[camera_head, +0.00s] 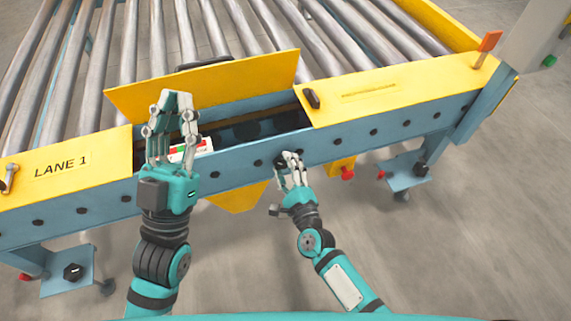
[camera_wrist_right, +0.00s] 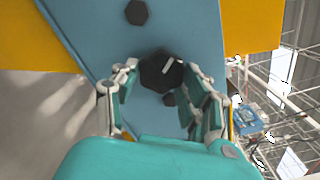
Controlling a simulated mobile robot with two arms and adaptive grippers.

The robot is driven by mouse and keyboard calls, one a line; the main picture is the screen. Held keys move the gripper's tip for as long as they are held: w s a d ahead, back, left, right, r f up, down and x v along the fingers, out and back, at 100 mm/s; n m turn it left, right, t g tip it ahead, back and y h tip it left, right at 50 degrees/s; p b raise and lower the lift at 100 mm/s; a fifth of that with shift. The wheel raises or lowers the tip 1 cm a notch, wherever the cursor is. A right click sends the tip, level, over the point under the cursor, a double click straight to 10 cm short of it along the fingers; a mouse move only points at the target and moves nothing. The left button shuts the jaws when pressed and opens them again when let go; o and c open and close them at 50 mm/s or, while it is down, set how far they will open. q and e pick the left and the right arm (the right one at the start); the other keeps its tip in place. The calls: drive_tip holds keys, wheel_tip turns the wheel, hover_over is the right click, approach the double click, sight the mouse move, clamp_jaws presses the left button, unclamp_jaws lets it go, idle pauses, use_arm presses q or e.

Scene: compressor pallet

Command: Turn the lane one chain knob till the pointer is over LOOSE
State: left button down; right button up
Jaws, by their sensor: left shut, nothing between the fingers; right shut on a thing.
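The chain knob (camera_wrist_right: 160,70) is a dark, faceted knob with a white pointer line tilted to the upper right in the right wrist view. It sits on the blue side rail (camera_head: 345,140). My right gripper (camera_head: 289,158) is at the rail's front face, its fingers on either side of the knob and shut on it. In the head view the fingers hide the knob. My left gripper (camera_head: 172,103) is shut and empty, fingers up in front of the raised yellow flap (camera_head: 235,85). A small white, red and green label (camera_head: 203,147) is partly hidden behind it; I cannot read its wording.
The yellow cover marked LANE 1 (camera_head: 62,165) lies to the left, another yellow cover (camera_head: 390,90) to the right. Metal rollers (camera_head: 100,60) fill the back. Dark bolts line the rail. A red knob (camera_head: 347,173) hangs below it. The floor in front is clear.

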drive_tip(key=n+p, duration=0.1)
drive_tip(key=n, duration=0.1)
drive_tip(key=n+p, duration=0.1)
drive_tip(key=n, duration=0.1)
drive_tip(key=shift+r+n, duration=0.2)
drive_tip(key=shift+n, duration=0.1)
drive_tip(key=n+p, duration=0.1)
drive_tip(key=n, duration=0.3)
drive_tip(key=shift+n+p, duration=0.3)
drive_tip(key=shift+p, duration=0.1)
use_arm(q)
drive_tip(key=w+f+g+y, duration=0.2)
drive_tip(key=f+g, duration=0.3)
drive_tip(key=f, duration=0.3)
drive_tip(key=w+a+f+g+y, duration=0.1)
drive_tip(key=f+g+y, duration=0.1)
drive_tip(key=f+g, duration=0.4)
drive_tip(key=shift+w+a+f, duration=0.2)
drive_tip(key=shift+w+f, duration=0.2)
drive_tip(key=shift+f, duration=0.85)
use_arm(e)
drive_tip(key=shift+n, duration=0.3)
drive_tip(key=o, duration=1.2)
drive_tip(key=shift+c, duration=0.2)
drive_tip(key=v, duration=1.2)
